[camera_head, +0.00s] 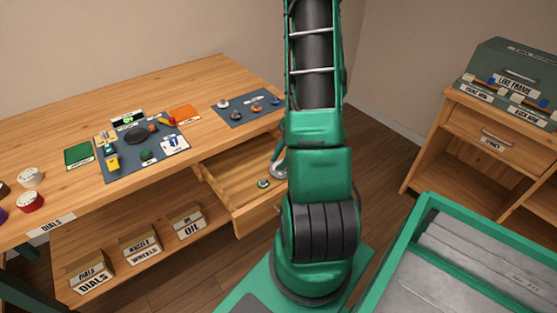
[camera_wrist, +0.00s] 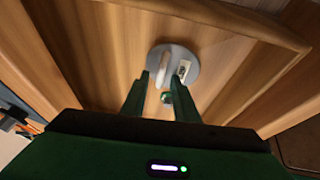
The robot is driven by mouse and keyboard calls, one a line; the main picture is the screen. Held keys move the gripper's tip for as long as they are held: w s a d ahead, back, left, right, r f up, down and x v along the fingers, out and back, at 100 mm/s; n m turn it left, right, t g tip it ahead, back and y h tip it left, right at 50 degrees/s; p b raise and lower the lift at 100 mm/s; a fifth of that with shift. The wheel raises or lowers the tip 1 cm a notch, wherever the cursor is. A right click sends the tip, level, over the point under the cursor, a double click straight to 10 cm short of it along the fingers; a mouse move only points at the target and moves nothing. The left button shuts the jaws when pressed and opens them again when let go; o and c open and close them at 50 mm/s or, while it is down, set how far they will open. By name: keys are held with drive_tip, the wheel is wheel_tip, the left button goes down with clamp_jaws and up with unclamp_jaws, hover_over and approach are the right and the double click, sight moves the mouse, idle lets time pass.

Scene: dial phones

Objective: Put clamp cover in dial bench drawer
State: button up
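The dial bench drawer (camera_head: 238,208) is pulled out below the right part of the bench top; its wooden inside also shows in the wrist view (camera_wrist: 110,60). A grey round piece with a pale raised bar and a small label, apparently the clamp cover (camera_wrist: 175,55), is at my fingertips over the drawer's wood. My gripper (camera_wrist: 164,76) has its two green fingers apart, with the bar between the tips and a gap beside it. Whether the piece rests on the drawer floor is unclear. In the head view my arm hides most of my gripper.
A small green piece (camera_head: 263,183) lies in the drawer. The bench top (camera_head: 210,80) carries a dark mat (camera_head: 115,172) with tools and a second mat (camera_head: 235,116) with small parts. Labelled boxes (camera_head: 142,246) stand on the shelf below. A green-rimmed tray (camera_head: 405,240) is at right.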

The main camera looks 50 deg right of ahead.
drive_tip(key=v, duration=1.1)
drive_tip(key=s+a+r+m+g+h, duration=0.2)
drive_tip(key=s+a+r+m, duration=0.1)
drive_tip(key=a+r+m, duration=0.9)
drive_tip(key=s+a+r+m+g+h, duration=0.1)
drive_tip(key=s+a+r+m, duration=0.2)
drive_tip(key=s+a+m, duration=0.5)
drive_tip(key=shift+s+m+h, duration=0.3)
drive_tip(key=shift+s+m, duration=0.15)
drive_tip(key=shift+m, duration=0.65)
